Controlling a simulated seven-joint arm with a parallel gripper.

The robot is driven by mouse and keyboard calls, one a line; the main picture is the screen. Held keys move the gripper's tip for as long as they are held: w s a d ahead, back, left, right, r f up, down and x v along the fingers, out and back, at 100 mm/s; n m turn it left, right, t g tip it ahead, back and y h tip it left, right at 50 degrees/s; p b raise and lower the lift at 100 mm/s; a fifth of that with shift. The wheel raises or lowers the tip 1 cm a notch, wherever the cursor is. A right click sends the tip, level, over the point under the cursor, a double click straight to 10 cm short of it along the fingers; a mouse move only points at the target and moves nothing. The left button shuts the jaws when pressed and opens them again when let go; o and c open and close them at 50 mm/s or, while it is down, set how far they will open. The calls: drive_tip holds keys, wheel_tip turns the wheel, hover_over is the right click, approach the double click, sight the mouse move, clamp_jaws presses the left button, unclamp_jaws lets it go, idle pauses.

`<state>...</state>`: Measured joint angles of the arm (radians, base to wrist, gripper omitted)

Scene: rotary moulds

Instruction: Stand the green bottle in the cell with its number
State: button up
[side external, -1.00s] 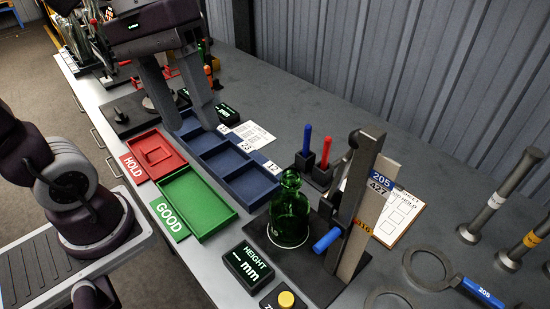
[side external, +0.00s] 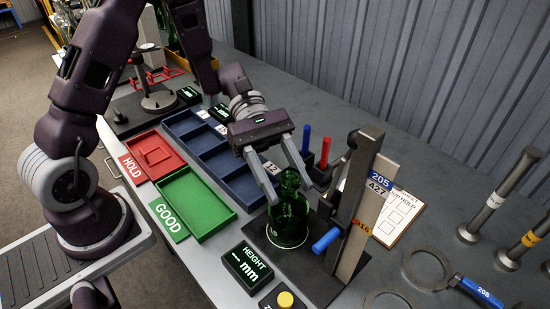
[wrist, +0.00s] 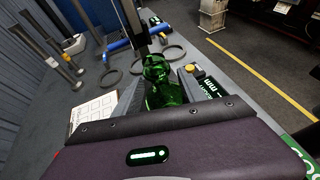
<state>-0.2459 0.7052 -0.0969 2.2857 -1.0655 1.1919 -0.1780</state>
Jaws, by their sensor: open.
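The green bottle (side external: 289,217) stands upright on the dark base of the height gauge (side external: 352,210), inside a pale ring mark. My gripper (side external: 290,189) is open, its two fingers pointing down toward the bottle's neck and shoulder, one on each side in the picture. I cannot tell whether either finger touches it. In the wrist view the bottle (wrist: 160,82) shows just beyond the gripper body, which hides its lower part. The blue tray of cells (side external: 228,168) lies behind my gripper, with number cards along its edge; one reads 12 (side external: 271,168). No number on the bottle is readable.
The green GOOD tray (side external: 196,204) and red HOLD tray (side external: 154,155) lie left of the blue tray. A HEIGHT display (side external: 248,263) and a yellow button (side external: 286,299) sit in front.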

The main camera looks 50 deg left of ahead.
drive_tip(key=shift+x, duration=0.9)
drive_tip(key=shift+c, duration=0.2)
clamp_jaws()
drive_tip(key=shift+c, duration=1)
unclamp_jaws()
